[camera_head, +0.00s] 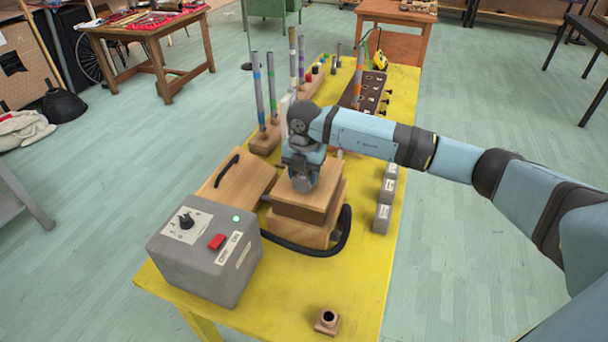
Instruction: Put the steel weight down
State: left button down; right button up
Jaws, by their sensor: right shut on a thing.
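My right gripper (303,178) points down over a stacked wooden box (308,208) on the yellow table (340,285). It is shut on a small grey piece, which I take to be the steel weight; the gripper hides most of it, and I cannot tell its outline from the fingers. The piece is at or just above the box's top face; I cannot tell whether it touches. My left gripper is out of view.
A grey control box (206,248) with a red switch stands front left. A tilted wooden board (238,180) with a black handle and a black hose (345,232) flank the stack. Several grey labelled blocks (382,218) line the right edge. Upright tubes (272,88) stand behind. The front right tabletop is mostly clear.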

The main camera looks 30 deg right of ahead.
jog(key=shift+f, duration=0.4)
jog(key=shift+f, duration=0.15)
jog(key=o, duration=1.1)
